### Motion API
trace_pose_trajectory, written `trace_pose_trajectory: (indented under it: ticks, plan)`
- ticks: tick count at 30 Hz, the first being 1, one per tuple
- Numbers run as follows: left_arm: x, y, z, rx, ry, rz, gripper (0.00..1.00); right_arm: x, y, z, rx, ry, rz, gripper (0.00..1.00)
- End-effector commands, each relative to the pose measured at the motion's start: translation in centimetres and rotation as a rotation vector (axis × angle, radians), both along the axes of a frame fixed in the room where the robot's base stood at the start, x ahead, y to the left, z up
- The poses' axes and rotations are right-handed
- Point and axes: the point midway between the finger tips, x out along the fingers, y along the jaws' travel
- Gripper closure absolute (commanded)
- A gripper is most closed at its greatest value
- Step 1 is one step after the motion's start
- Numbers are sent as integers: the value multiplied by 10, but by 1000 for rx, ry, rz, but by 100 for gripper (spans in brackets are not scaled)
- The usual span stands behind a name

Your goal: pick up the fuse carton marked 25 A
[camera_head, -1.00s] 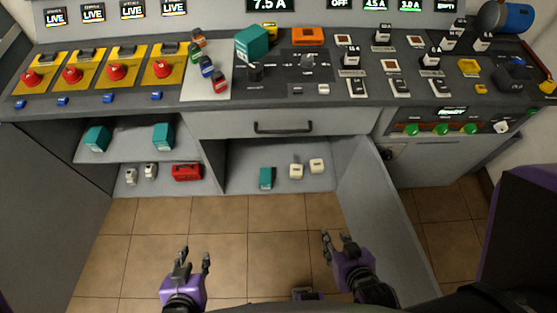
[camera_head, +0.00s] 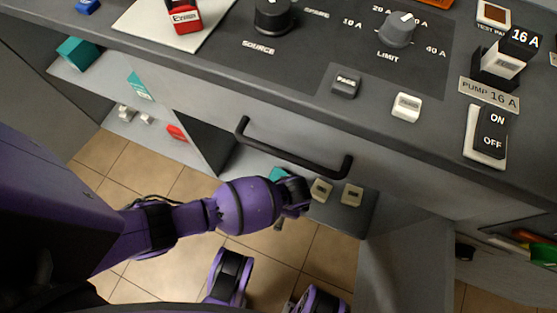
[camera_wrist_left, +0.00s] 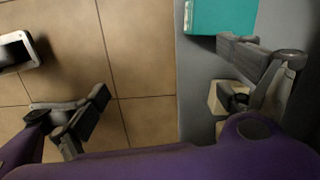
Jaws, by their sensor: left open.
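A teal carton (camera_head: 278,174) is on the low shelf under the drawer, mostly hidden behind my left gripper (camera_head: 293,197) in the head view. In the left wrist view the teal carton (camera_wrist_left: 221,16) is at the top, near the shelf's edge. My left gripper (camera_wrist_left: 162,68) is open and empty, its fingers spread wide. One finger is over the floor and the other over the shelf, just below the carton in that picture. I cannot read any marking on it. Other teal cartons stand on the left upper shelf (camera_head: 77,53) and beside it (camera_head: 140,86). My right gripper is not visible.
Two cream blocks (camera_head: 321,190) (camera_head: 352,195) sit right of the teal carton. The drawer's black handle (camera_head: 292,160) juts out above the shelf. An open cabinet door (camera_head: 395,265) stands to the right. The tiled floor (camera_head: 180,255) in front is partly clear.

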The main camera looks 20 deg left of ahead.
Motion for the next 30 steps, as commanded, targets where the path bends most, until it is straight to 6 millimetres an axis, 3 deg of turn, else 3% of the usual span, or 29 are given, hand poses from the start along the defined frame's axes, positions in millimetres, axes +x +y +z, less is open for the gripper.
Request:
trace_pose_trajectory:
  ticks: [1, 3, 6, 9, 20, 30]
  plan:
    - [23, 9, -23, 58, 8, -53, 4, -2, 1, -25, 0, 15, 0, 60]
    - [49, 21, -30, 128, 18, -111, 4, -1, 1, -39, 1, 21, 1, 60]
    - [78, 34, -34, 203, 28, -163, 4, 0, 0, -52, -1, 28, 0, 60]
    - [95, 41, -34, 246, 32, -190, 4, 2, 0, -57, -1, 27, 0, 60]
    - [103, 53, -61, 260, 30, -199, 4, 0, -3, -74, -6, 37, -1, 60]
    - [103, 65, -106, 261, 32, -198, 4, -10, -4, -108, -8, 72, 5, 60]
